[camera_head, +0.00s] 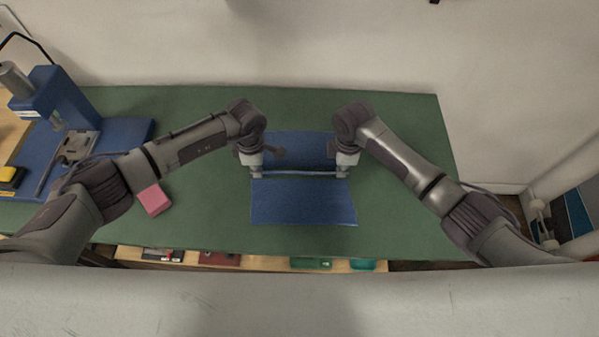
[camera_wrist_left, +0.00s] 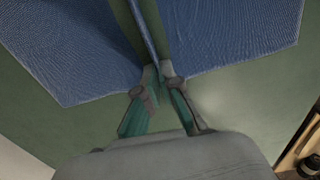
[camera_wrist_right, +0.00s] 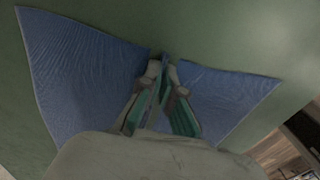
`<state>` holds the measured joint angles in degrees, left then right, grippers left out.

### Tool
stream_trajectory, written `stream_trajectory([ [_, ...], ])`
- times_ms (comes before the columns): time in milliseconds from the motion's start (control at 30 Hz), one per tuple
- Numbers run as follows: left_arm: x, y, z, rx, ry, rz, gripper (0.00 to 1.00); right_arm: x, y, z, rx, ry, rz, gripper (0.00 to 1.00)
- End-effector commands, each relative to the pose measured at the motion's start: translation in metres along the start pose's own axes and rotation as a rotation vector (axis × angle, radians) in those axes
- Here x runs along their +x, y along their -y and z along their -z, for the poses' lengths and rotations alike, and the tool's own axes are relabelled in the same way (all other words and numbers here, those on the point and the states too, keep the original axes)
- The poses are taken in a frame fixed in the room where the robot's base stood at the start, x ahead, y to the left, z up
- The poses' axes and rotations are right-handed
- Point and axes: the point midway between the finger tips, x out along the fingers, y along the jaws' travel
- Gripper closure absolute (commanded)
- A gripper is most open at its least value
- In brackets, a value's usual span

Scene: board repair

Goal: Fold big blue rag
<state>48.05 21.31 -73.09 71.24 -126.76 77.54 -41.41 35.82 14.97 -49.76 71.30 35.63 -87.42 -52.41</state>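The big blue rag (camera_head: 303,203) lies on the green mat near the middle. A narrow ridge of it stands up across its middle, with flat parts in front and behind. My left gripper (camera_head: 256,174) is shut on the left end of this ridge. In the left wrist view the raised cloth of the rag (camera_wrist_left: 70,52) passes between the fingertips. My right gripper (camera_head: 343,173) is shut on the right end of the ridge. The right wrist view shows the rag (camera_wrist_right: 75,75) spread on both sides of the closed fingers.
A pink block (camera_head: 155,199) sits on the green mat (camera_head: 400,205) left of the rag. A blue press-like device (camera_head: 50,105) stands at the far left, with a yellow item (camera_head: 9,176) beside it. Below the front edge, trays hold small items. The mat right of the rag is clear.

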Motion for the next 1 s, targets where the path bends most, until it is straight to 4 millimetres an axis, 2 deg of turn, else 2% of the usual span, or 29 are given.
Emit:
stream_trajectory([
  [267,0.000,0.002,0.001,-0.001,-0.003,0.004,1.00,0.000,0.002,-0.001,0.000,0.003,0.004,1.00],
  [733,-0.041,0.001,0.001,0.000,-0.001,0.001,1.00,-0.041,0.001,0.000,0.000,0.001,0.002,1.00],
  [1000,-0.045,0.000,0.000,0.000,-0.001,0.001,1.00,-0.044,0.001,0.000,0.000,0.001,0.002,1.00],
])
